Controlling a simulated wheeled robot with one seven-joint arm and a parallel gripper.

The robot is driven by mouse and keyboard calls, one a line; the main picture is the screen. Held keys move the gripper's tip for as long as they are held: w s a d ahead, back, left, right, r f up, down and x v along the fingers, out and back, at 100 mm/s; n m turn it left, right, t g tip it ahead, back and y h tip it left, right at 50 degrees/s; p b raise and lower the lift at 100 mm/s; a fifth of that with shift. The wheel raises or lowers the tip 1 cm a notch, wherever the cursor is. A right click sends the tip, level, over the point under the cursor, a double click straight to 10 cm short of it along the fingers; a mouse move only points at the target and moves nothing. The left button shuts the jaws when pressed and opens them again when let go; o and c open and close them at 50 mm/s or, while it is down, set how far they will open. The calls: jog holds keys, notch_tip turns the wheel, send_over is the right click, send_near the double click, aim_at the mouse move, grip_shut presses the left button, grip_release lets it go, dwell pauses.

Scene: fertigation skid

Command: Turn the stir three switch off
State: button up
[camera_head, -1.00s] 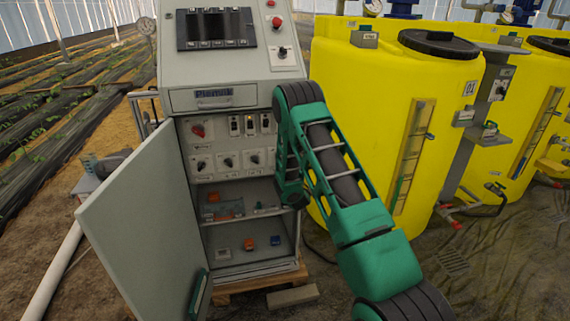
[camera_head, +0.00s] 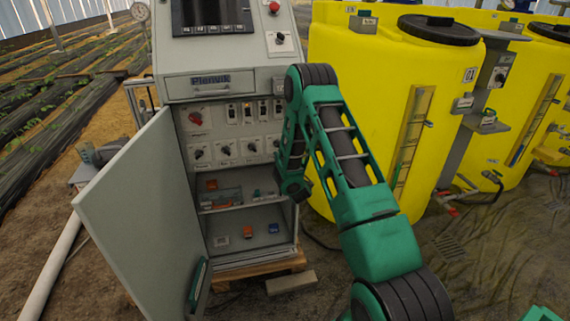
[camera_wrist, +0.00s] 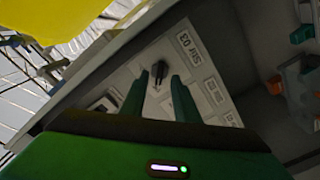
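The stir three switch (camera_wrist: 159,70) is a small black knob on a pale panel in the wrist view, beside a label (camera_wrist: 194,47) reading "Stir 03". My gripper (camera_wrist: 160,84) is open, its two green fingers one on each side of the knob's near end in the picture. I cannot tell whether they touch it or which setting it is at. In the head view the control cabinet (camera_head: 213,88) has a row of black knobs (camera_head: 225,150) on its inner panel; my arm covers the right end of this panel, and my fingertips cannot be made out there.
The cabinet door (camera_head: 128,215) hangs open on the left. Below the knobs are shelves with small parts (camera_head: 247,231). A red rotary switch (camera_head: 195,118) sits above the knobs. A yellow tank (camera_head: 385,60) stands close on the right.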

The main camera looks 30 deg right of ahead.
jog(key=v, duration=0.8)
jog(key=shift+d+f, duration=0.1)
dwell(0.6)
